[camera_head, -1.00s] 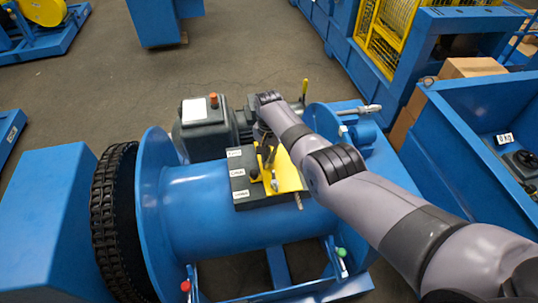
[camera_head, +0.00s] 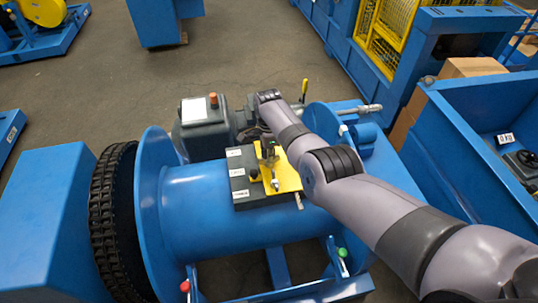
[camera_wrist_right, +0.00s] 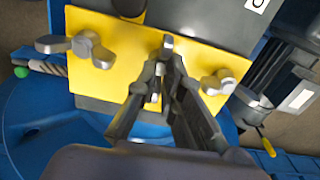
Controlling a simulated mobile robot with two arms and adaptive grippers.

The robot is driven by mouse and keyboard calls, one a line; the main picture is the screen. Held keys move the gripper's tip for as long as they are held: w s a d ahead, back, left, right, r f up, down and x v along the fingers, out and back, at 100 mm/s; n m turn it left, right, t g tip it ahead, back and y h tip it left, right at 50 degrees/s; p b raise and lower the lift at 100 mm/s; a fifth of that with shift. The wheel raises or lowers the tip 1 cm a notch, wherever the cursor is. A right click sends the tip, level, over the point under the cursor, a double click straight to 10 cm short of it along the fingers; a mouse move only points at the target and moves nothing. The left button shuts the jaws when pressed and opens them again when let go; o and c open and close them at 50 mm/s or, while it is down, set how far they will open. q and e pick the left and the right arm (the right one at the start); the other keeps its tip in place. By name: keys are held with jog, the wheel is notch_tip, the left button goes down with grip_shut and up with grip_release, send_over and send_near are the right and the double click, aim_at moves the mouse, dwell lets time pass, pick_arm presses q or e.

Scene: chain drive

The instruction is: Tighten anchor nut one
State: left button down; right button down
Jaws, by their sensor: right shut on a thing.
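A yellow plate (camera_head: 287,180) lies on a dark box (camera_head: 244,192) on top of the blue drum (camera_head: 200,215). In the right wrist view, the yellow plate (camera_wrist_right: 118,80) carries a grey wing nut (camera_wrist_right: 90,46) on the left and another wing nut (camera_wrist_right: 219,82) on the right. My right gripper (camera_wrist_right: 167,62) is between them, its fingers shut on a small grey metal part (camera_wrist_right: 167,42). Most of that part is hidden by the fingers, so I cannot tell which nut it is. In the head view, my right gripper (camera_head: 268,152) is over the plate. My left gripper is not in view.
A grey motor (camera_head: 205,130) stands behind the drum. A black chain (camera_head: 112,225) runs around its left side. A yellow-handled lever (camera_head: 304,90) stands up beyond my arm. Blue bins and a yellow cage (camera_head: 385,40) are at the right. Open floor lies behind.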

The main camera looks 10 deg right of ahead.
jog(key=shift+w+r+m, duration=0.35)
jog(key=shift+r+m, duration=0.05)
jog(key=c, duration=1.7)
grip_release()
jog(key=shift+s+f, duration=0.1)
jog(key=shift+s, duration=0.15)
jog(key=shift+f, duration=0.1)
notch_tip(320, 180, up, 12)
jog(key=shift+s+a, duration=0.1)
